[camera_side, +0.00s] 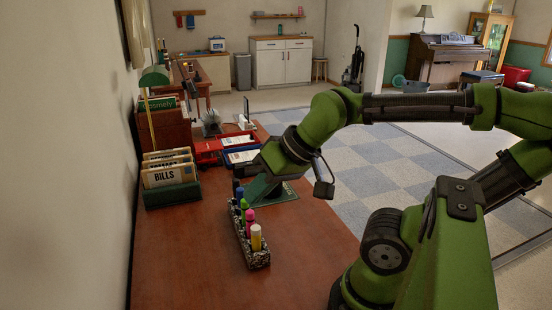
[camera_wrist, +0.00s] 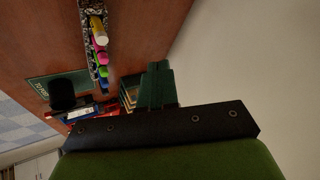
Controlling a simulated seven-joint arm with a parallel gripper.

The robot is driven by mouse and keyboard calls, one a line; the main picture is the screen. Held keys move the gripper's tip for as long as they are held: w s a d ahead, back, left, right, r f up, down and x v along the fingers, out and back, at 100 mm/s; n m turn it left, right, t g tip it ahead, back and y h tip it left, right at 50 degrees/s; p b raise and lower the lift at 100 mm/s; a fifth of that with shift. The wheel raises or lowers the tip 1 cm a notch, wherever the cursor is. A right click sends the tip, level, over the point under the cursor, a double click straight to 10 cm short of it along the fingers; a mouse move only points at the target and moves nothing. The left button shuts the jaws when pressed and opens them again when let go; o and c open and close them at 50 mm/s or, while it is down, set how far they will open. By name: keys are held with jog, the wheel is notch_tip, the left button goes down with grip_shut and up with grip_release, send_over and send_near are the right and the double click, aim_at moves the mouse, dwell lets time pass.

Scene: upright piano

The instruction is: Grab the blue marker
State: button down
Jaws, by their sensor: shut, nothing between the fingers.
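A speckled marker holder (camera_side: 258,260) stands on the brown desk with several markers upright in a row. The blue marker (camera_side: 239,193) is toward its far end, beyond the green marker (camera_side: 243,206). In the wrist view the blue marker (camera_wrist: 103,72) shows in the row beside the green one. My gripper (camera_side: 252,198) is shut and empty, just right of the blue marker in the side view. In the wrist view my gripper (camera_wrist: 158,70) is apart from the row. Its fingers partly hide the file box behind.
Pink (camera_side: 249,218) and yellow (camera_side: 256,238) markers stand at the near end of the holder. A green mat (camera_side: 287,194) lies right of it. A file box (camera_side: 171,191) stands left, and red (camera_side: 208,147) and blue trays lie behind. The near desk is clear.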

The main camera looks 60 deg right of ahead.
jog(key=c, duration=0.9)
grip_release()
jog(key=m+g+h, duration=0.2)
jog(key=m+g, duration=0.3)
jog(key=g, duration=0.2)
send_over(240, 189)
jog(key=w, duration=0.1)
notch_tip(240, 189, down, 12)
jog(key=shift+s+a+f, duration=0.1)
jog(key=shift+s+a, duration=0.05)
jog(key=shift+s+f, duration=0.2)
jog(key=shift+f, duration=1.2)
jog(key=shift+s+f, duration=0.15)
jog(key=shift+f, duration=1.2)
